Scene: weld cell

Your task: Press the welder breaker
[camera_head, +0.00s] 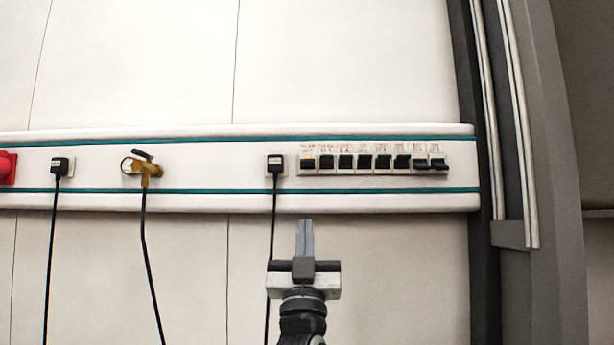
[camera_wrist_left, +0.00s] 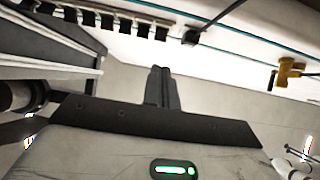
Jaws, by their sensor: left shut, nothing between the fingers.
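A row of several black breaker switches (camera_head: 372,161) sits in white housings near the right end of the wall rail, with small red labels above that are too small to read. The leftmost switch (camera_head: 308,162) shows an orange spot at its top. I cannot tell which switch is the welder breaker. My left gripper (camera_head: 306,224) is shut and empty, pointing up just below the rail, under the left end of the row and apart from it. In the left wrist view the shut fingers (camera_wrist_left: 161,72) point toward the wall, with the switches (camera_wrist_left: 110,20) at the upper left. My right gripper is not in view.
The white rail (camera_head: 215,165) with teal stripes also bears black plugs (camera_head: 276,164) (camera_head: 60,166) with hanging cords, a brass valve (camera_head: 140,167) with a hose, and a red fitting (camera_head: 7,167). A grey post (camera_head: 535,170) stands to the right. The wall above is bare.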

